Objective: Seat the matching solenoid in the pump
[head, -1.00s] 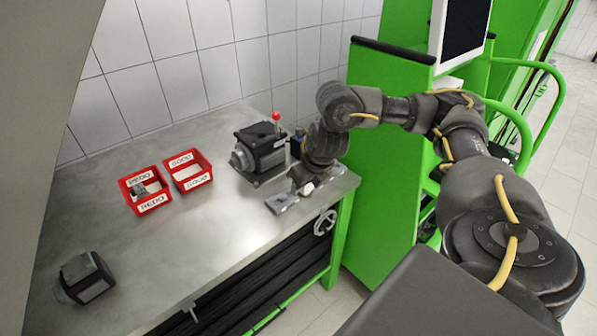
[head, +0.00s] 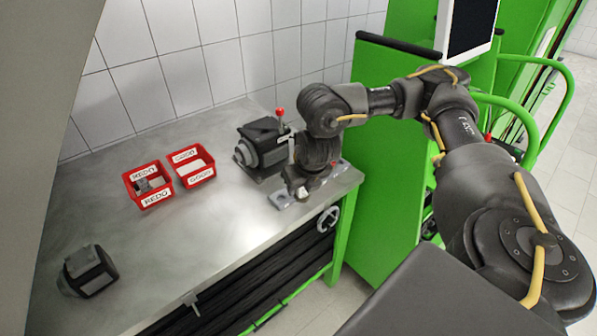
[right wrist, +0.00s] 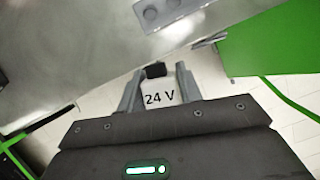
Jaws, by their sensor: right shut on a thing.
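My right gripper (head: 302,194) is low over the bench's right end, near the front edge. In the right wrist view its fingers (right wrist: 158,84) are shut on a white solenoid (right wrist: 160,96) marked "24 V", with a dark tip between the fingertips. A dark pump (head: 262,146) with a red-knobbed lever stands at the back right of the bench, just behind and left of the gripper. A second dark pump-like unit (head: 87,270) stands at the front left. I cannot read any voltage marking on either. My left gripper is not in view.
A flat grey plate with round studs (head: 281,199) lies beside the gripper; it also shows in the right wrist view (right wrist: 166,10). Red REDO (head: 154,201) and GOOD (head: 201,177) bins stand mid-bench; REDO holds a grey part. A green cabinet (head: 378,130) borders the right. The bench's front middle is clear.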

